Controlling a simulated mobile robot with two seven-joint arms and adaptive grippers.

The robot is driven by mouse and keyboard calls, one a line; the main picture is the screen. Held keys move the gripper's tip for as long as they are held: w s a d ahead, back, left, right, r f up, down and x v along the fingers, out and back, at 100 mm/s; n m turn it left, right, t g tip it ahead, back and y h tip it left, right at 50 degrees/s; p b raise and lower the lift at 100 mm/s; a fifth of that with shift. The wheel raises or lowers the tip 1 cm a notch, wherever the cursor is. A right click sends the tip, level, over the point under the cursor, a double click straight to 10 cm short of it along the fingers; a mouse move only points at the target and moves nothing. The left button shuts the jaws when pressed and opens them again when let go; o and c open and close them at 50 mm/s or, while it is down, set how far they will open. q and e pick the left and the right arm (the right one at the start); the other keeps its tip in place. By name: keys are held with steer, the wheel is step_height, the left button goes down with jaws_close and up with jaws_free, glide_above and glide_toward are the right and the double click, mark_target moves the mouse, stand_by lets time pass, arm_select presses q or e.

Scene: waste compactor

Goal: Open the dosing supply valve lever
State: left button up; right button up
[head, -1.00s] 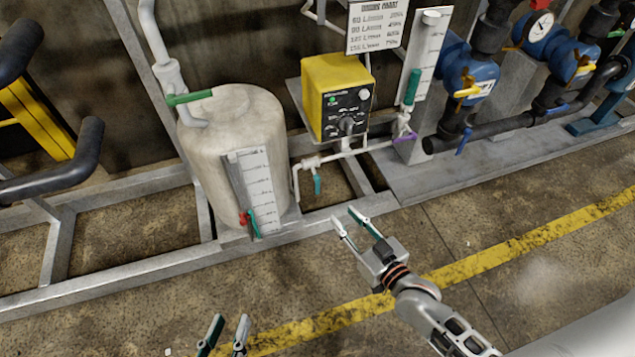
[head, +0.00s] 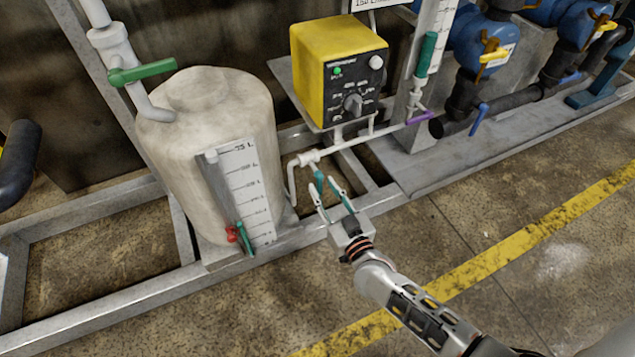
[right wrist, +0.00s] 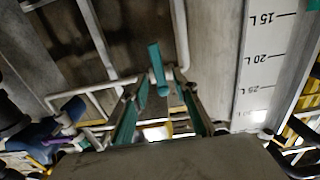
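A small teal lever (head: 319,181) hangs down from a valve on the white pipe (head: 306,158), low between the tank and the yellow dosing unit. No label on it is readable. It also shows in the right wrist view (right wrist: 157,66), ahead of and between the fingers. My right gripper (head: 323,189) is open, with one fingertip on each side of the lever in the head view. In the right wrist view its fingers (right wrist: 163,98) stand apart with a gap around the lever; contact cannot be told. My left gripper is out of view.
A white tank (head: 215,125) with a scale (head: 247,190) and a red-and-teal valve (head: 240,236) stands left. A yellow dosing unit (head: 325,50) sits above the lever. A purple lever (head: 420,118) is to the right. A grey frame rail (head: 110,280) runs along the floor.

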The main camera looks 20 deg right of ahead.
mark_target(320, 184)
steer(key=shift+w+f+b, duration=0.2)
steer(key=shift+w+b, duration=0.1)
steer(key=shift+w, duration=0.7)
steer(key=shift+w+r, duration=0.15)
steer(key=shift+w, duration=0.4)
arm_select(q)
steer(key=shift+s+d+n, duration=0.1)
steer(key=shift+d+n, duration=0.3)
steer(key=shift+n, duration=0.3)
arm_select(e)
jaws_close()
